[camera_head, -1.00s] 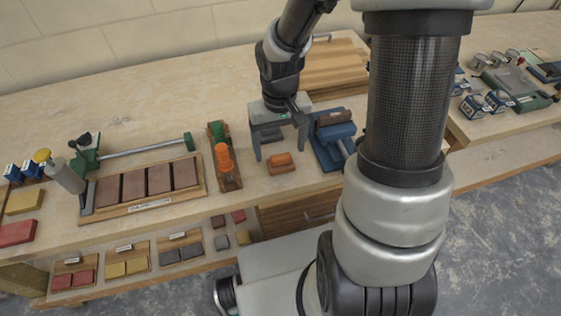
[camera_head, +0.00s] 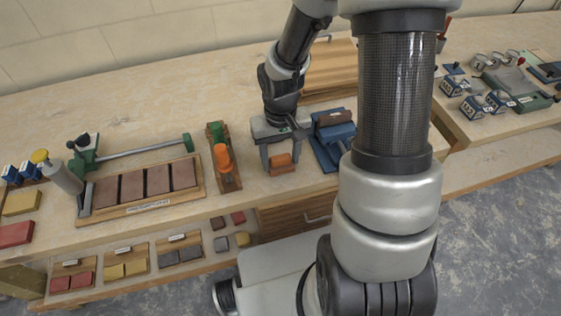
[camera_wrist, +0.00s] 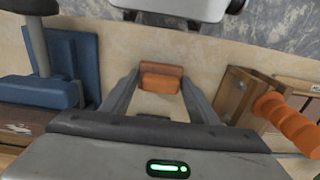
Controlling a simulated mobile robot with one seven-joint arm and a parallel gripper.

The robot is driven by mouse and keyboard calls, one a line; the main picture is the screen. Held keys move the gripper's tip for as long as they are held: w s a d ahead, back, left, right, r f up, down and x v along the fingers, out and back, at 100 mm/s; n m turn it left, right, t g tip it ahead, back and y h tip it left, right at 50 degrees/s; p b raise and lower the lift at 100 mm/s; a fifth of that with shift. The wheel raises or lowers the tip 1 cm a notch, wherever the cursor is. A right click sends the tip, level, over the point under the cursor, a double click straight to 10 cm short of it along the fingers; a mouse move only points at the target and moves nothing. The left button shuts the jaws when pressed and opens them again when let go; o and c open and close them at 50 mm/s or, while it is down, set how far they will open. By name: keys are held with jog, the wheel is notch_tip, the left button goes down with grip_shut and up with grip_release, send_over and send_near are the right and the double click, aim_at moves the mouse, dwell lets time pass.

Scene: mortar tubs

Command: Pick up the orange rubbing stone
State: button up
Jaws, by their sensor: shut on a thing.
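The orange rubbing stone (camera_head: 281,161) is a small block with an orange top and a brown part, at the front of the bench in the head view. In the wrist view the stone (camera_wrist: 160,82) sits between the two fingertips. My gripper (camera_head: 280,165) is shut on it, with one finger on each side, and the fingers reach down close to the bench top. It also shows in the wrist view (camera_wrist: 160,88). I cannot tell whether the stone still touches the bench.
A blue vise-like fixture (camera_head: 333,137) stands just right of my gripper. A wooden holder with an orange-handled tool (camera_head: 224,158) stands just left. Farther left is a tray (camera_head: 150,206) of brown blocks. The bench (camera_head: 200,90) behind is mostly clear.

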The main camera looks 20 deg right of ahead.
aim_at(280, 156)
notch_tip(280, 156, up, 10)
jog(key=shift+p, duration=0.85)
